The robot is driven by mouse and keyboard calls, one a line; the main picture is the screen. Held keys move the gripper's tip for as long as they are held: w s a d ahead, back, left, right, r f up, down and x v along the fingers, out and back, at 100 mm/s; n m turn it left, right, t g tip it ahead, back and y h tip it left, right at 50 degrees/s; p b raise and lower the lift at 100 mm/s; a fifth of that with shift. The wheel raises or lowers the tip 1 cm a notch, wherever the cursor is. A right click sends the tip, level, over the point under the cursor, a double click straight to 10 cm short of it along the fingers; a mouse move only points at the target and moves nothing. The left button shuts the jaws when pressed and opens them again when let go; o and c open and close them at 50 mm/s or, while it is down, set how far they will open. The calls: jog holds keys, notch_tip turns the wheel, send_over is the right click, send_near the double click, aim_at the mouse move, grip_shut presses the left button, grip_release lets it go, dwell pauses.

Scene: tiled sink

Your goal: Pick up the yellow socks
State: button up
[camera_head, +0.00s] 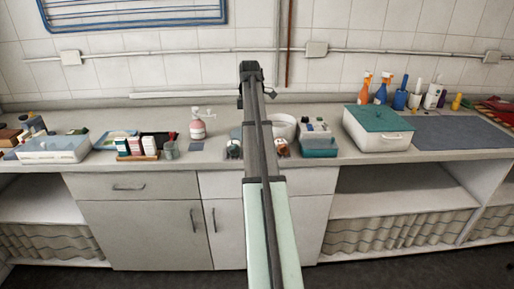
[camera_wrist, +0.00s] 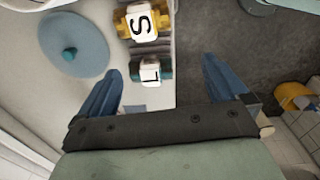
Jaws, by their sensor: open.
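In the wrist view a yellow bundle (camera_wrist: 125,23), which looks like the yellow socks, lies on the counter near its edge. A white label with a black S covers most of it. A teal bundle (camera_wrist: 166,68) with a white L label lies just below it in the picture. My gripper (camera_wrist: 163,68) is open and empty, its blue fingers spread wide. The yellow bundle appears beyond the fingertips, between their lines and left of centre; neither finger seems to touch it. In the head view my arm crosses the counter's middle, and I cannot make out the socks or the fingers clearly.
A round blue disc (camera_wrist: 70,47) lies left of the bundles. The dark floor (camera_wrist: 215,30) shows beyond the counter edge.

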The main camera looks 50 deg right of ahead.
jog(key=d+r, duration=0.2)
jog(key=d, duration=0.2)
jog(key=f, duration=1.3)
jog(key=shift+s+f, duration=0.2)
jog(key=shift+c, duration=0.4)
jog(key=c, duration=0.6)
